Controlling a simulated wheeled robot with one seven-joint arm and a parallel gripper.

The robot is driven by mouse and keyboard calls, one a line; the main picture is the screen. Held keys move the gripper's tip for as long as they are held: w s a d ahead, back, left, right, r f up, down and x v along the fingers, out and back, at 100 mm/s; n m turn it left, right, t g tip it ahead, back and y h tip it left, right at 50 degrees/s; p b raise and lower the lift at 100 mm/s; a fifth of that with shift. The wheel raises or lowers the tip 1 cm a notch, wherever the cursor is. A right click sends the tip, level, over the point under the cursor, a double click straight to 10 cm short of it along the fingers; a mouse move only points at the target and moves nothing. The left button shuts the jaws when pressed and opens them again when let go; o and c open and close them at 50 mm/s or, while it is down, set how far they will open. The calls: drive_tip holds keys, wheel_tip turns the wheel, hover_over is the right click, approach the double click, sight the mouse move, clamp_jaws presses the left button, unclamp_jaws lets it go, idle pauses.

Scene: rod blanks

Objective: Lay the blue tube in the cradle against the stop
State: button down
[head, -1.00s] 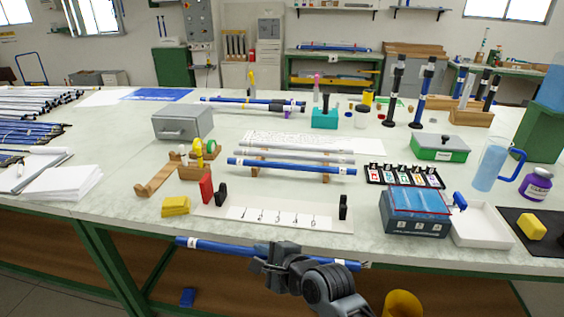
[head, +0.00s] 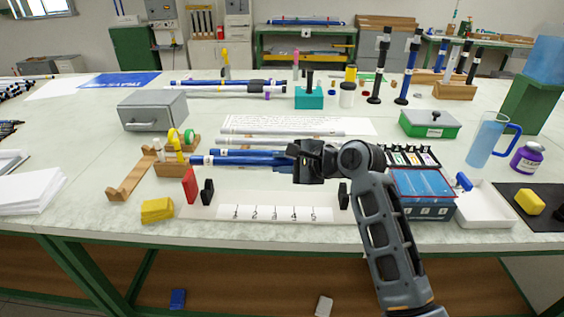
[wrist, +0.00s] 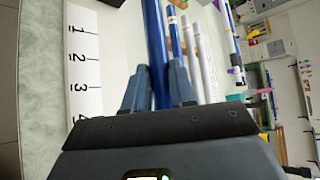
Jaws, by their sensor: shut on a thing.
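My gripper (head: 308,163) is shut on the blue tube (head: 236,161), which also shows between the fingers in the wrist view (wrist: 156,45). The tube is roughly level, held above and behind the cradle (head: 275,225), apart from it. Its left end with a white band shows; its right end is hidden by my gripper and arm. The cradle is a pale base with a numbered strip (wrist: 83,62) and two black supports (head: 207,192) (head: 343,195). The red stop (head: 190,186) stands beside the left support.
Another blue tube (wrist: 175,38) and pale tubes (head: 262,140) lie on a rack just behind. A yellow block (head: 157,210) sits left of the cradle, and a blue box (head: 425,190) right of it. Bare tabletop lies in front of the cradle.

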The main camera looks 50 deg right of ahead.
drive_tip(key=shift+f+b, duration=2.15)
drive_tip(key=shift+b, duration=0.1)
drive_tip(key=shift+f, duration=1.75)
drive_tip(key=shift+w+a, duration=0.35)
drive_tip(key=shift+w, duration=0.05)
drive_tip(key=c, duration=0.8)
unclamp_jaws()
drive_tip(key=shift+c, duration=0.2)
drive_tip(key=shift+s, duration=0.1)
drive_tip(key=v, duration=0.7)
drive_tip(key=shift+s+r+p, duration=0.2)
drive_tip(key=shift+s+p, duration=0.1)
